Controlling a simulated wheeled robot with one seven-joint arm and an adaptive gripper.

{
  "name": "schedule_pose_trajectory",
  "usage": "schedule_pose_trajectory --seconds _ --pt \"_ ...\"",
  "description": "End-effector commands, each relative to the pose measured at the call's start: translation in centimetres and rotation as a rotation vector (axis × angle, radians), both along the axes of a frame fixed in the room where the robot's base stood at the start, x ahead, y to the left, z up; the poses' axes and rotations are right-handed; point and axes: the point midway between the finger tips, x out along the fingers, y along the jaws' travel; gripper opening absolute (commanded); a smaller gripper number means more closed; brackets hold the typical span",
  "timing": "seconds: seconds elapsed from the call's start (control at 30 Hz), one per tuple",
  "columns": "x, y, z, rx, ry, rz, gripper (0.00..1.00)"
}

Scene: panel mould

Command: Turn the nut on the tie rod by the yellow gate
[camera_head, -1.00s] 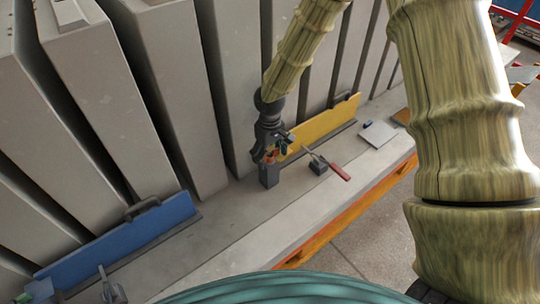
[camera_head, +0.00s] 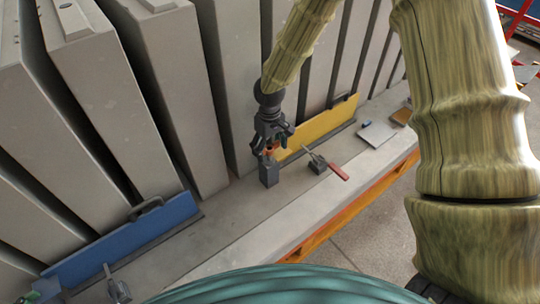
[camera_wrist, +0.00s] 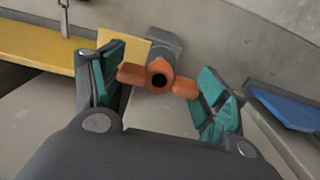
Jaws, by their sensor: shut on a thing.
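The orange winged nut (camera_wrist: 131,73) shows in the wrist view with a dark round hole at its middle. It sits in front of a grey block (camera_wrist: 169,46), which is the top of a short dark post (camera_head: 268,176) in the head view. My gripper (camera_wrist: 160,70) is shut on the nut, its teal-padded fingers on either side of the wings. In the head view my gripper (camera_head: 269,148) mostly covers the nut. The yellow gate (camera_head: 318,129) stands just right of the post; it also shows at the wrist view's upper left (camera_wrist: 40,45). The tie rod itself is hard to make out.
Tall grey panels (camera_head: 170,90) stand close behind. A red-handled clamp (camera_head: 318,164) sits close right of the post. A flat light plate (camera_head: 377,135) lies farther right on the ledge.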

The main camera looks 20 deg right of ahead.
Motion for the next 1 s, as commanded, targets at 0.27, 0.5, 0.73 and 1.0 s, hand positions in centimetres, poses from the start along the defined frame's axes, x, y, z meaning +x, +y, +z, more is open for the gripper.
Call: schedule_pose_trajectory --seconds 0.27,0.5,0.73,1.0 --pt "0.0 0.0 1.2 0.0 0.0 0.0 0.46" --pt "0.0 0.0 2.0 0.0 0.0 0.0 0.46" --pt "0.0 0.0 2.9 0.0 -0.001 0.0 0.46" --pt "0.0 0.0 3.4 0.0 0.0 -0.001 0.46"
